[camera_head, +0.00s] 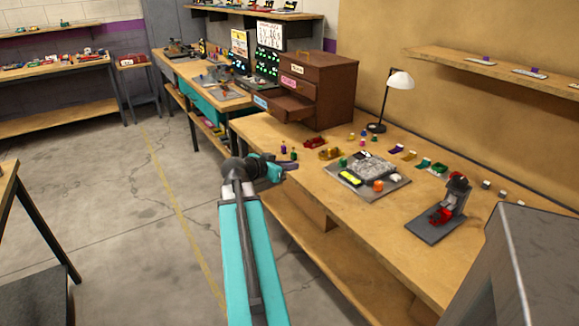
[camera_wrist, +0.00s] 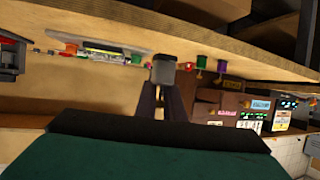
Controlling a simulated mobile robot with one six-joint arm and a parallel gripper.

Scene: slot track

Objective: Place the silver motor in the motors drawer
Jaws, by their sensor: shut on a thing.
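My gripper (camera_head: 284,167) is above the near-left edge of the workbench, in the middle of the head view. In the wrist view my gripper (camera_wrist: 161,92) is shut on a small grey block-shaped motor (camera_wrist: 163,71), the silver motor. I cannot make out the motor in the head view. The brown drawer cabinet (camera_head: 334,88) stands at the bench's far end, beyond the gripper and apart from it. Its bottom drawer (camera_head: 291,108) is pulled out and has a blue label. The drawers above, with pink and white labels, look shut. The label words are too small to read.
Small coloured parts lie on the bench (camera_head: 250,128) near the gripper, including a red one (camera_head: 315,142) and a gold one (camera_head: 330,153). A grey tray (camera_head: 394,185), a lamp (camera_head: 400,81) and a dark stand (camera_head: 436,229) are further right. Bare wood lies before the drawer.

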